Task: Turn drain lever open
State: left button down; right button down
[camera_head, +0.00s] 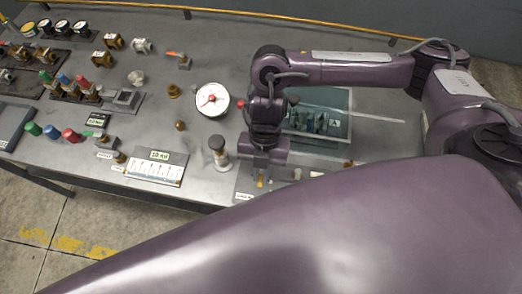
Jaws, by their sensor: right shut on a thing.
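My right gripper (260,172) points down over the front edge of the grey bench, right of the gauge. It is shut on a small yellow piece (261,182), which could be the drain lever's handle. The fingers and wrist hide most of it, so its angle cannot be told. A white label (244,196) lies just in front, too small to read surely. My left gripper is not in view.
A white dial gauge (212,99) and a knobbed post (218,150) stand left of my right gripper. Several valves and coloured fittings fill the bench's left. My purple arm link covers the lower right.

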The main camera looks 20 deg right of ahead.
jog(key=c, duration=1.5)
grip_release()
jog(key=shift+o, duration=0.2)
jog(key=v, duration=0.6)
jog(key=shift+w+r, duration=0.2)
jog(key=shift+r, duration=0.05)
jog(key=shift+w+d+r, duration=0.1)
jog(key=shift+d+r, duration=0.1)
jog(key=shift+r, duration=0.45)
